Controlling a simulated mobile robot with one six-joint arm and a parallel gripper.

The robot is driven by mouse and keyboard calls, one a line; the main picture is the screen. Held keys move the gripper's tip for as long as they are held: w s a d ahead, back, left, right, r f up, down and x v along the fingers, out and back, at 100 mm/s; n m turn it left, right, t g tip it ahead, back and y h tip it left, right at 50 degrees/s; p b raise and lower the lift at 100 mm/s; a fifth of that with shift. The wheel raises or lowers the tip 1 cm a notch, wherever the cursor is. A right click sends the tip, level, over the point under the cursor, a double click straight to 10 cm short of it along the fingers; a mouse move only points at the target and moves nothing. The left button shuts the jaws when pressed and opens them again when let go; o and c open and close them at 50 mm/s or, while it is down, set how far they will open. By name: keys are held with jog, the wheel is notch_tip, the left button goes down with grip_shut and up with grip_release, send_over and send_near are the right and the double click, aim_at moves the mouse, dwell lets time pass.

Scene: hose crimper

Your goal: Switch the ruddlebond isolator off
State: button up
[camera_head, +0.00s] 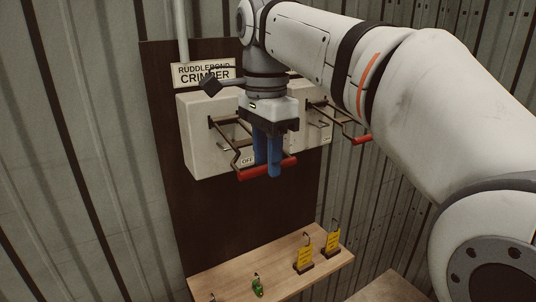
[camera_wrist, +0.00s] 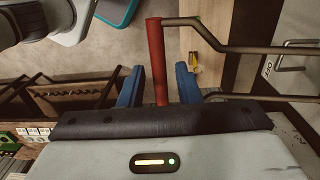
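The Ruddlebond isolator is a pale box (camera_head: 199,142) under a "RUDDLEBOND CRIMPER" sign (camera_head: 203,73) on a dark board. Its dark two-armed handle ends in a red grip bar (camera_head: 254,173), standing out in front of the box, near the height of an "OFF" label (camera_head: 247,161). My gripper (camera_head: 267,165) points down at the bar with its blue fingers. In the wrist view the red bar (camera_wrist: 156,60) lies between the fingers (camera_wrist: 158,88), with visible gaps beside it, so the gripper looks open around it. Part of the box is hidden behind my gripper.
A second pale box (camera_head: 315,122) with its own red-gripped handle (camera_head: 362,140) is close on the right, partly behind my arm. Below is a wooden shelf (camera_head: 235,281) with yellow tags (camera_head: 304,254) and a green padlock-like item (camera_head: 257,287). The board between is clear.

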grip_shut()
jog(key=shift+f, duration=0.1)
dwell(0.3)
